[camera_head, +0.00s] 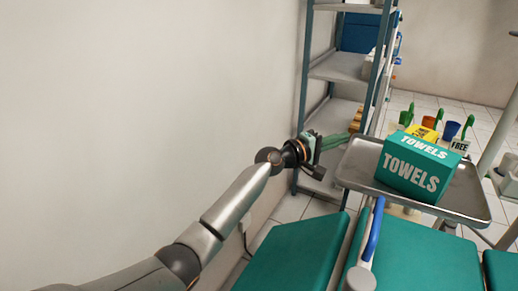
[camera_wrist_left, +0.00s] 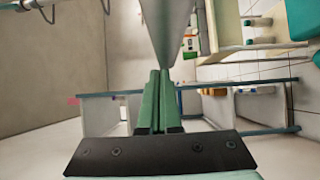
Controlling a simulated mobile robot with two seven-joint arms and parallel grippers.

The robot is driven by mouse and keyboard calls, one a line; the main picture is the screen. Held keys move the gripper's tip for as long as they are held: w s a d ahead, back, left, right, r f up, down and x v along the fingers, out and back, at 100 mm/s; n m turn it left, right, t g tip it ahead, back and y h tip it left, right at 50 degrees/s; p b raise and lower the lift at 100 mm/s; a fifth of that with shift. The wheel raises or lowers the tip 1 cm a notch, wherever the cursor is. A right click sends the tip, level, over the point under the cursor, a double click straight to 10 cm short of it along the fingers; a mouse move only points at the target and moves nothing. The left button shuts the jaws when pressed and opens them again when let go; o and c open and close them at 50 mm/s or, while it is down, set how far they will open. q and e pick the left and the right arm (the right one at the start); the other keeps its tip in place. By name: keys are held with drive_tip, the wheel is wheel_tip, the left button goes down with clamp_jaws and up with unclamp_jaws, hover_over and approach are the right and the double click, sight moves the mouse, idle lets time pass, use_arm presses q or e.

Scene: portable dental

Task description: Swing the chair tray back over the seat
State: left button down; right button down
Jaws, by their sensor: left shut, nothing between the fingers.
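The chair tray (camera_head: 360,165) is a shallow silver metal tray at the right of the head view, with a teal TOWELS box (camera_head: 413,168) on it. The teal dental chair (camera_head: 303,250) lies below and in front of it. My left gripper (camera_head: 340,141) has green fingers, shut and empty, just beyond the tray's far left corner; contact cannot be told. In the left wrist view the shut fingers (camera_wrist_left: 159,75) point at a grey metal edge (camera_wrist_left: 166,28), probably the tray. My right gripper is not in view.
A grey metal shelf rack (camera_head: 338,68) stands behind my left gripper, close to it. A plain wall is at the left. A blue handle (camera_head: 375,230) is below the tray.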

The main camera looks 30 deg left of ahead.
use_arm(q)
drive_tip(key=shift+d, duration=0.3)
drive_tip(key=shift+s, duration=0.1)
